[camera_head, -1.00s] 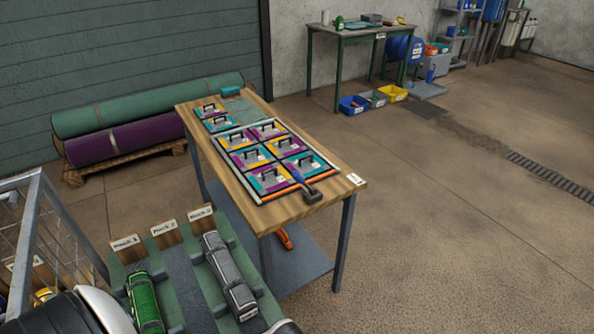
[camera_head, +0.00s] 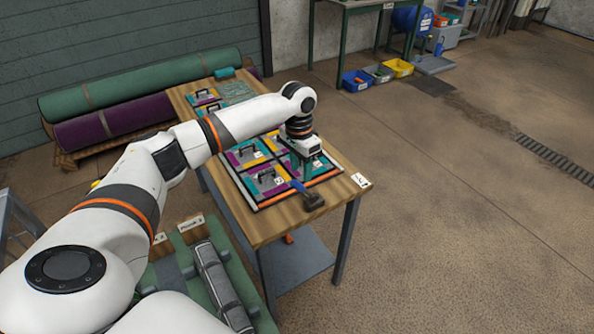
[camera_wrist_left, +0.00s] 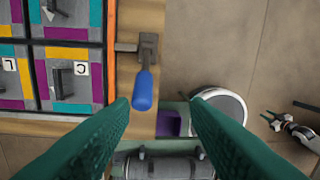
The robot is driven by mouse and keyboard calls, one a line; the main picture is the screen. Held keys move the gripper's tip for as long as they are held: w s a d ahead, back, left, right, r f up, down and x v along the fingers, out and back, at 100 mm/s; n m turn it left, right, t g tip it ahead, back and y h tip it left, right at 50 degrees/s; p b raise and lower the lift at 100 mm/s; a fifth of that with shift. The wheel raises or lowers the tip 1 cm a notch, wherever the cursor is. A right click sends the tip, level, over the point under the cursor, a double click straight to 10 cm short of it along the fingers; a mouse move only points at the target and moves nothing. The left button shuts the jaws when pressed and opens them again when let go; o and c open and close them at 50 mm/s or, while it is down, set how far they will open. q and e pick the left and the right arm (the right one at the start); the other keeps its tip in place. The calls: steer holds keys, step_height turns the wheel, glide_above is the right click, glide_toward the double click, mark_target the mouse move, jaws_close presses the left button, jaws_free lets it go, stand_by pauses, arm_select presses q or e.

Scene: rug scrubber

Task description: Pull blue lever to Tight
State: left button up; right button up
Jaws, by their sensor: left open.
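The blue lever (camera_head: 297,186) sits on a dark metal bracket (camera_head: 314,201) at the near right corner of the wooden table. In the left wrist view its blue handle (camera_wrist_left: 143,92) points down the picture from the bracket (camera_wrist_left: 148,48). My left gripper (camera_head: 303,174) is over the panel edge close to the lever. In the left wrist view its green fingers (camera_wrist_left: 160,108) are spread, with the handle's end between and beyond their tips, nearer the left finger. No Tight label is readable. A dark-and-white gripper-like part, probably my right gripper (camera_wrist_left: 290,125), shows small at the right edge.
A framed board of coloured tiles with black handles (camera_head: 262,180) lies beside the lever. A green rack with a grey roll (camera_head: 218,285) stands in front of the table (camera_head: 345,185).

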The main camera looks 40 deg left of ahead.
mark_target(296, 181)
arm_select(q)
step_height(296, 181, up, 4)
steer(key=a, duration=0.3)
steer(key=shift+n, duration=0.3)
steer(key=f, duration=0.3)
steer(key=d+f+p, duration=0.1)
steer(key=f, duration=0.3)
steer(key=f+p, duration=0.1)
steer(key=f, duration=0.2)
steer(key=shift+w+d+f, duration=0.15)
steer(key=shift+f, duration=0.05)
steer(key=shift+f+p, duration=0.3)
steer(key=shift+f, duration=0.4)
arm_select(e)
step_height(296, 181, up, 3)
steer(key=shift+s+d+f, duration=0.15)
steer(key=shift+f, duration=0.05)
arm_select(q)
jaws_close()
arm_select(e)
steer(key=shift+d, duration=0.15)
